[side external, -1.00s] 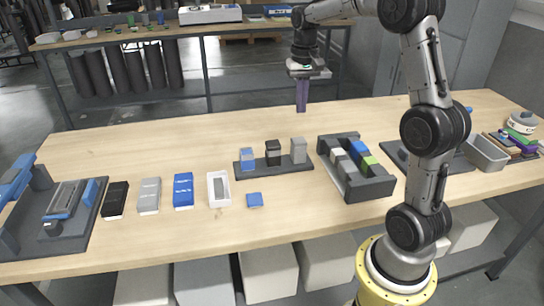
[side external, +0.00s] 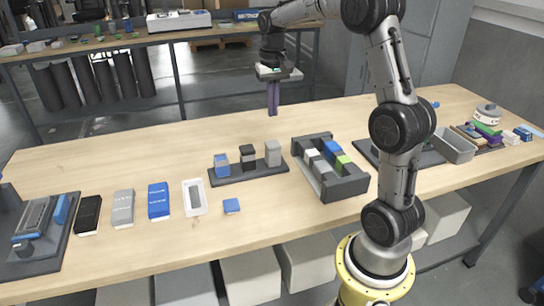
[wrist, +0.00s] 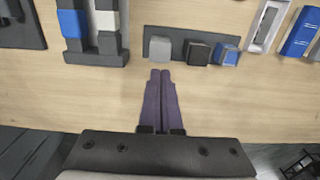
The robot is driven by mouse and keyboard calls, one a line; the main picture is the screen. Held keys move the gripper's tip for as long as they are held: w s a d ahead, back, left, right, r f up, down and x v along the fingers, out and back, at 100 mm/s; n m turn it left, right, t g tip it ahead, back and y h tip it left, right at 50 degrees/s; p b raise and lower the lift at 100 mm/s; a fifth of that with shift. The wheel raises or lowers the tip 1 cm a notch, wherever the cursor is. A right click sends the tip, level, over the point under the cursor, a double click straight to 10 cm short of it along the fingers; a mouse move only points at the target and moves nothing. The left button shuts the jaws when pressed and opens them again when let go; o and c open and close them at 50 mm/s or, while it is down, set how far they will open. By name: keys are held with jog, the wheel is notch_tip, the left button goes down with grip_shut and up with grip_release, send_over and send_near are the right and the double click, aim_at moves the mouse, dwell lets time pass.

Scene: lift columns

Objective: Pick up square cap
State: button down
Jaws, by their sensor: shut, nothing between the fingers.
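A small blue square piece (side external: 232,206), which looks like the square cap, lies flat on the table. It is in front of a dark base (side external: 248,174) carrying a blue block (side external: 221,163), a black block (side external: 247,155) and a grey block (side external: 272,153). My gripper (side external: 272,113) is shut and empty, above the table behind the grey block. In the wrist view its purple fingers (wrist: 160,74) are together, with the grey block (wrist: 160,48) just beyond them. I cannot pick out the small blue piece in the wrist view.
A dark rack (side external: 345,187) with white, blue and green blocks stands right of the base. A white tray (side external: 195,197) and blue, grey and black boxes (side external: 158,201) lie left of the blue piece. The table behind the base is clear.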

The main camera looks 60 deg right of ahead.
jog(key=shift+c, duration=1)
grip_release()
send_over(231, 204)
notch_tip(231, 204, down, 3)
jog(key=shift+m, duration=0.3)
jog(key=f, duration=0.8)
jog(key=shift+w+d+f, duration=0.15)
jog(key=shift+w+f, duration=0.05)
jog(key=shift+w, duration=0.05)
jog(key=shift+s+f, duration=0.2)
jog(key=shift+f, duration=2.5)
